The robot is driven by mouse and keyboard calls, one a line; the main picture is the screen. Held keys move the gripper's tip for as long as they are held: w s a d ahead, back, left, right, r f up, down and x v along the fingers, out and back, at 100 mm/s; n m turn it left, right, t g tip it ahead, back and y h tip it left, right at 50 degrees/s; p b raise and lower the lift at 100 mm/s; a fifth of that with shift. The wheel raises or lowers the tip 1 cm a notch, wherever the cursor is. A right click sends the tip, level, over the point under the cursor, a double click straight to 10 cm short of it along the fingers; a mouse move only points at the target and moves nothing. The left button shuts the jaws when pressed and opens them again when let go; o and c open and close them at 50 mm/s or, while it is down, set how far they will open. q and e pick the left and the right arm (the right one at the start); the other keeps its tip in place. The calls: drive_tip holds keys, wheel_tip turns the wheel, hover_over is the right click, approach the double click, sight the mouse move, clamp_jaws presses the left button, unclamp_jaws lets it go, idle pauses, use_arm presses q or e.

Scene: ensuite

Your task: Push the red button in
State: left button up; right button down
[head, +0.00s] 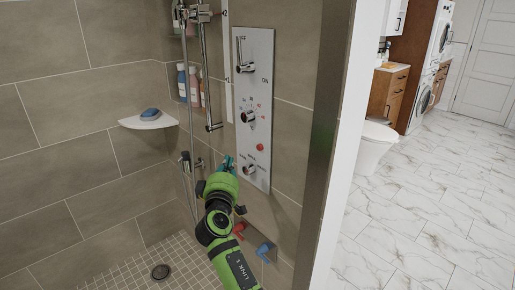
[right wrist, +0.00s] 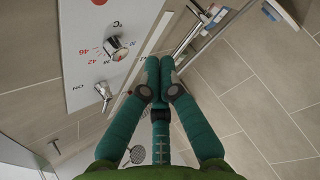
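The red button (head: 260,147) is a small round button on the grey shower panel (head: 256,95), between the middle dial and the lowest knob. In the right wrist view a red spot (right wrist: 98,2) at the top edge looks like part of it. My right gripper (head: 229,162) is left of and slightly below the button in the head view, apart from it. In the right wrist view its teal fingers (right wrist: 160,66) meet at the tips with nothing between them. My left gripper is in neither view.
Knobs (head: 248,116) stick out of the panel, and a shower rail (head: 206,80) runs to its left. Red (head: 239,229) and blue (head: 264,248) valve handles sit low on the wall. A corner shelf (head: 148,121) holds blue soap. The wall edge (head: 322,150) stands right of the panel.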

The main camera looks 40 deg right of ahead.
sight(260, 147)
drive_tip(key=d+p, duration=0.1)
drive_tip(key=d, duration=0.7)
drive_tip(key=shift+w, duration=0.3)
idle(1.1)
drive_tip(key=shift+d, duration=0.5)
drive_tip(key=shift+d, duration=0.4)
idle(0.6)
drive_tip(key=shift+a, duration=0.1)
drive_tip(key=shift+a+b, duration=0.3)
drive_tip(key=shift+a, duration=0.55)
drive_tip(key=shift+a, duration=0.1)
